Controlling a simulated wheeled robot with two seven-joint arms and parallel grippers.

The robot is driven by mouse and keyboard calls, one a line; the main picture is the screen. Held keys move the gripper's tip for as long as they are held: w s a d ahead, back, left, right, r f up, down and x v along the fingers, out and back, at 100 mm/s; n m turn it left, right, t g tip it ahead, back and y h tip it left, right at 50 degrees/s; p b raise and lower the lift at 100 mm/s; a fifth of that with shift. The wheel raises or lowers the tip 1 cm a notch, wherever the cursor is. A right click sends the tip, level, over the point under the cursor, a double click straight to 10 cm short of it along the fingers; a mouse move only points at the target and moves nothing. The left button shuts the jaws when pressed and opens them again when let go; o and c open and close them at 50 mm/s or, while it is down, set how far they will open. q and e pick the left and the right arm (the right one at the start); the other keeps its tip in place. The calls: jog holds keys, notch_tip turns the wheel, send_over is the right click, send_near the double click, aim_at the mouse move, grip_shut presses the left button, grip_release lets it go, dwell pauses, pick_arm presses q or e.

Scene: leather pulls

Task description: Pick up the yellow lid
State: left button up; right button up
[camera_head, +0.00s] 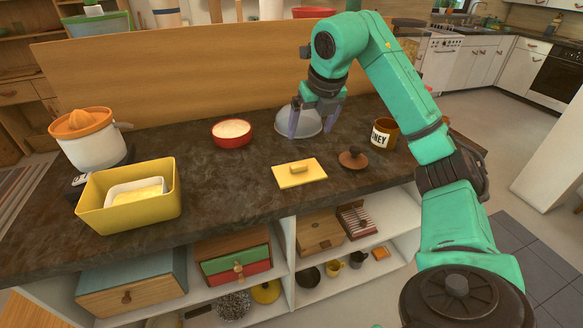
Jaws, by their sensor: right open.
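The yellow lid (288,178) is a flat rectangular piece with a raised handle on top. It lies on the dark countertop, near the middle. My right gripper (310,128) is open and points down behind the lid, apart from it. Its fingers show in front of a grey dome-shaped thing (303,124) and partly hide it; I cannot tell whether they touch it. My left gripper is not in view.
A brown knob-topped lid (353,159) and a honey mug (383,133) stand right of the yellow lid. A red bowl (232,141), a yellow container (128,215) and an orange-topped juicer (93,147) stand to the left. The countertop (222,190) left of the lid is clear.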

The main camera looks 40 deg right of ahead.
aim_at(299, 165)
jog(key=x, duration=1.4)
jog(key=shift+s+a+f+p, duration=0.25)
jog(key=shift+s+a+p, duration=0.05)
jog(key=shift+a, duration=0.05)
jog(key=c, duration=1.4)
